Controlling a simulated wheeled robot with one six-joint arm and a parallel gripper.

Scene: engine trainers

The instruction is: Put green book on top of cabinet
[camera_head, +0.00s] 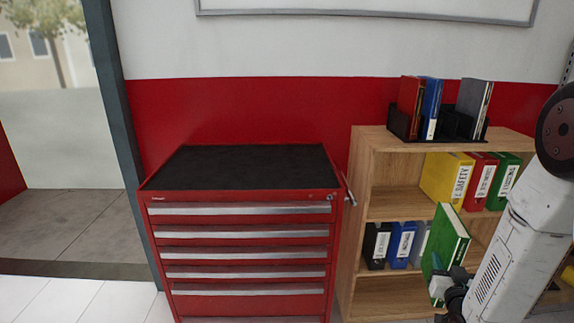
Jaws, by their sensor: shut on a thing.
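The green book (447,241) is upright and slightly tilted in front of the wooden shelf's middle and lower levels. My gripper (447,285) is shut on the lower part of the green book; the fingertips are partly hidden. The red tool cabinet (240,247) stands left of the shelf, with several silver-handled drawers. Its flat black top (245,167) is bare. The book is to the right of the cabinet and lower than its top.
The wooden shelf (360,230) holds several coloured binders. A black organizer (456,124) with books stands on top of it. A second green binder (503,180) is on the upper shelf. A doorway frame (118,130) is left of the cabinet.

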